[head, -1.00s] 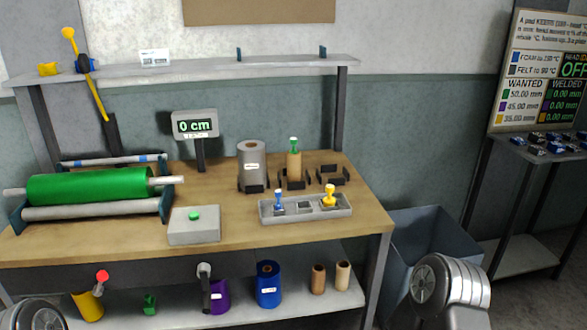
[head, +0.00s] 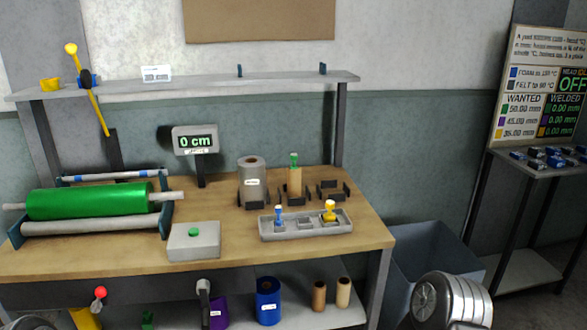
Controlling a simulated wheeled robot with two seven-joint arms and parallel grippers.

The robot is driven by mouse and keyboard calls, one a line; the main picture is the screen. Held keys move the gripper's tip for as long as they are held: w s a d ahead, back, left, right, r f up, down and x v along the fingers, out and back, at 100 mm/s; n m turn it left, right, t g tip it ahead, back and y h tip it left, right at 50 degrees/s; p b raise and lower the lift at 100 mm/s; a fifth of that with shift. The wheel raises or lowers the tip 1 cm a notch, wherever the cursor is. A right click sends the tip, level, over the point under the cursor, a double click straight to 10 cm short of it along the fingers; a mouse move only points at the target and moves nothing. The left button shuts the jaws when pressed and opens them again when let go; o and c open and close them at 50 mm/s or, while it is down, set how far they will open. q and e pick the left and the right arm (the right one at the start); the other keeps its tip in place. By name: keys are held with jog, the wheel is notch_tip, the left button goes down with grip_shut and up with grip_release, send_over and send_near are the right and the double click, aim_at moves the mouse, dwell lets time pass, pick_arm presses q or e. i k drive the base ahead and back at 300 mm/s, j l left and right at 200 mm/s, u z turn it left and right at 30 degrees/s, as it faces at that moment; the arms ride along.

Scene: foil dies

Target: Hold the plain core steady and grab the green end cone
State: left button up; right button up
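A plain tan core (head: 295,182) stands upright in a dark holder toward the back right of the workbench. The green end cone (head: 294,158) sits on top of the core. Two more bare cores, a brown one (head: 319,295) and a tan one (head: 343,292), stand on the lower shelf. Neither gripper's fingers show. A rounded grey link of my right arm is at the lower right, well away from the core, and a sliver of my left arm is at the bottom left.
A grey tray (head: 306,232) with a blue cone (head: 278,215) and a yellow cone (head: 329,210) lies in front of the core. A grey roll (head: 251,182) stands left of it. An empty dark holder (head: 333,190) is at right. A green roll (head: 90,201) lies far left.

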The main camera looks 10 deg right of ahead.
aim_at(294, 157)
jog(key=i+l+u, duration=0.15)
jog(key=l+u, duration=0.15)
jog(key=l, duration=1.05)
jog(key=l+u, duration=0.3)
jog(key=l, duration=1.05)
